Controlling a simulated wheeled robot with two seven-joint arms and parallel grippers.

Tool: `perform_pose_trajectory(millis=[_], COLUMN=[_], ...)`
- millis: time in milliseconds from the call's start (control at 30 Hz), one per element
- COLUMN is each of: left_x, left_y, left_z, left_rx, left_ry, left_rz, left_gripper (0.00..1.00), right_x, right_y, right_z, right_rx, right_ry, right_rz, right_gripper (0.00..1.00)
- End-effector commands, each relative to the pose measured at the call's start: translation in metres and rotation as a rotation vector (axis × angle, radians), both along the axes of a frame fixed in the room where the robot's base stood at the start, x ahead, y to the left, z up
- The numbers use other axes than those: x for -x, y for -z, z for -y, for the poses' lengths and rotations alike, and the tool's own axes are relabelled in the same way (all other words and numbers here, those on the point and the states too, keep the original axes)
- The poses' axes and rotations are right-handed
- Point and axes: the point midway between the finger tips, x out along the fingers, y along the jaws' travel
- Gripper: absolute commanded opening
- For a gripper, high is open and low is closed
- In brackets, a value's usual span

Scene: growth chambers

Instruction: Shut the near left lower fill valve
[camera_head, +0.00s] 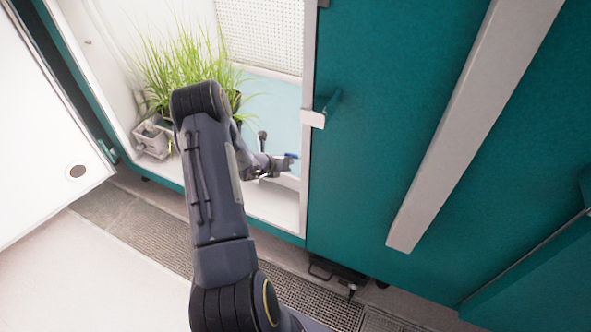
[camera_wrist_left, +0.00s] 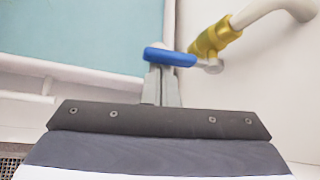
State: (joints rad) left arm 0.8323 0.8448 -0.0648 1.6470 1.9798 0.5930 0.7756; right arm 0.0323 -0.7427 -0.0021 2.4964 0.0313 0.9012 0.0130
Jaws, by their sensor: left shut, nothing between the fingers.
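The fill valve has a blue lever handle (camera_wrist_left: 170,57) on a brass body (camera_wrist_left: 213,39), joined to a white pipe (camera_wrist_left: 262,12). In the head view the blue handle (camera_head: 291,156) shows small at the left gripper (camera_head: 284,164), inside the lower part of the open chamber. The brass body is not clear there. My right gripper is not in view.
Tall grassy plants (camera_head: 170,62) and a grey pot (camera_head: 152,138) stand in the chamber, left of and behind my arm. A white door (camera_head: 45,120) stands open at left. A teal panel (camera_head: 390,90) with a latch bounds the opening at right. Floor grating (camera_head: 140,228) runs below.

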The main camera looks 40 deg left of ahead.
Motion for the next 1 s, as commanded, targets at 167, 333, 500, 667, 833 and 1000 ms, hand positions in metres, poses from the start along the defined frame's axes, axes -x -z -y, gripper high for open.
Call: perform_pose_trajectory(millis=[167, 333, 500, 667, 833, 1000], left_x=[-0.001, -0.001, -0.001, -0.002, -0.002, -0.002], left_y=[-0.007, -0.010, -0.012, -0.013, -0.014, -0.015], left_z=[-0.003, -0.004, -0.004, -0.004, -0.004, -0.004], left_rx=[-0.001, 0.001, 0.001, 0.002, 0.001, 0.001], left_ry=[-0.001, 0.001, 0.000, 0.001, 0.000, 0.001], left_rz=[0.006, 0.006, 0.007, 0.008, 0.010, 0.012], left_gripper=[0.00, 0.00, 0.00, 0.00, 0.00, 0.00], right_x=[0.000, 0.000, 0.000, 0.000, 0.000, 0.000], right_y=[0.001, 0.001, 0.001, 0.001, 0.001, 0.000], right_z=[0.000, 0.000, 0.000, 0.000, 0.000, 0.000], right_rx=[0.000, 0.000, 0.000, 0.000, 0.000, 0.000], right_ry=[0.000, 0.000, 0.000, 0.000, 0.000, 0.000], right_rz=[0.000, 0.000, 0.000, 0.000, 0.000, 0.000], right_gripper=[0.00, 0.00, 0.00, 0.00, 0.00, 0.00])
